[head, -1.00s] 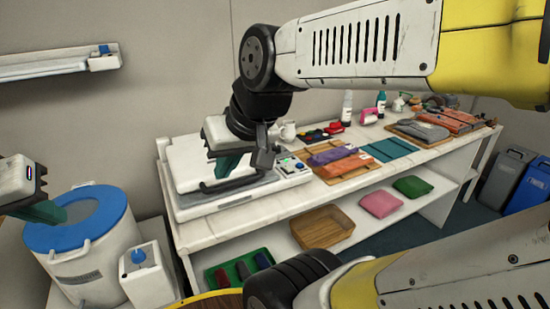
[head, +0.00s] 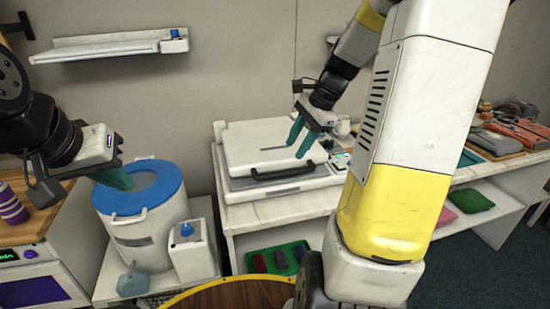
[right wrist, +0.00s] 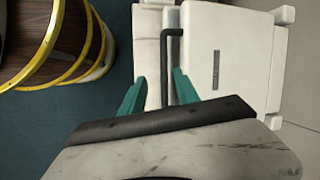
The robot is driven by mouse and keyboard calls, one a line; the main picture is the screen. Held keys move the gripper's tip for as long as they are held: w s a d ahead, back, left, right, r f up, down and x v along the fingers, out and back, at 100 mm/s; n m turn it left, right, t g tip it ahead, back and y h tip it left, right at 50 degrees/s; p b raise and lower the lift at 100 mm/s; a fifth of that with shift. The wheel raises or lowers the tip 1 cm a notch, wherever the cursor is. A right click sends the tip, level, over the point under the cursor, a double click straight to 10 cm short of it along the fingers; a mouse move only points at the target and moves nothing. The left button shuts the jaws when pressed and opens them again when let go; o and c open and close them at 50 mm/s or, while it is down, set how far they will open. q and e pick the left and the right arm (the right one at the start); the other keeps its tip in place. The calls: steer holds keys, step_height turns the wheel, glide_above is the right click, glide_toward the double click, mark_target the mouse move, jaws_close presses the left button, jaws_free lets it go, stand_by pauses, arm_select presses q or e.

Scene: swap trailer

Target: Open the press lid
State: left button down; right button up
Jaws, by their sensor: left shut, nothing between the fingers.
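The white press (head: 262,188) stands on the shelf unit in the middle of the head view. Its lid (head: 258,140) lies down over the base, with a black handle (head: 283,172) along the front edge. My right gripper (head: 300,140) is above the front right part of the lid, its teal fingers open and empty. In the right wrist view, the dark handle bar (right wrist: 166,65) shows between the two spread fingers (right wrist: 158,88); I cannot tell whether they touch it. My left gripper (head: 118,180) is shut and empty over the blue-rimmed bucket.
The white bucket (head: 145,235) and a white container with a blue cap (head: 190,250) stand left of the press. A green tray (head: 275,262) lies on the lower shelf. A round wooden table with a yellow rim (head: 240,296) is in front. A white wall rail (head: 110,47) hangs behind.

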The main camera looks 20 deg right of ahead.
mark_target(290, 172)
steer(key=w+f, duration=0.1)
steer(key=f, duration=0.2)
steer(key=w+f+m, duration=0.1)
steer(key=f, duration=0.2)
steer(key=w+f+m, duration=0.1)
steer(key=f, duration=0.3)
steer(key=shift+w+a+y, duration=0.1)
steer(key=shift+a+y, duration=0.2)
steer(key=shift+a, duration=0.05)
steer(key=shift+r, duration=0.1)
jaws_close()
stand_by(0.9)
